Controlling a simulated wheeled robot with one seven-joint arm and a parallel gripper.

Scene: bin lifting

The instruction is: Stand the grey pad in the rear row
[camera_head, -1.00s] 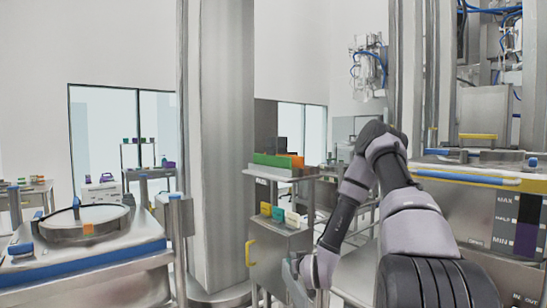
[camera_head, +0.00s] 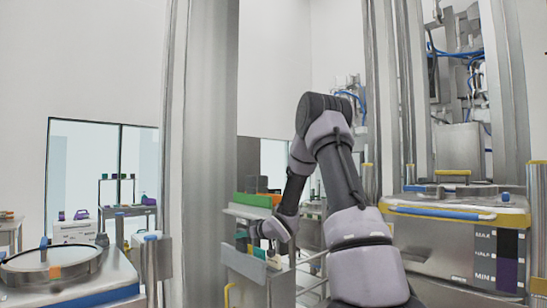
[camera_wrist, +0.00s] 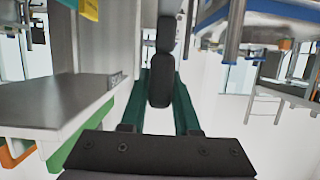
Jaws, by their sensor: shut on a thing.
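My gripper (camera_head: 244,238) is at the left end of the arm in the head view, beside the metal rack (camera_head: 243,265), between its upper shelf and the lower front row. In the wrist view my gripper (camera_wrist: 160,88) has teal-green fingers, shut on a dark, narrow thing between them, which I take to be the grey pad (camera_wrist: 160,85) seen edge-on. The head view hides most of the pad. The rear row on the upper shelf holds a green pad (camera_head: 252,199) and an orange pad (camera_head: 275,200).
A thick column (camera_head: 210,150) stands left of the rack, a machine (camera_head: 455,240) at right.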

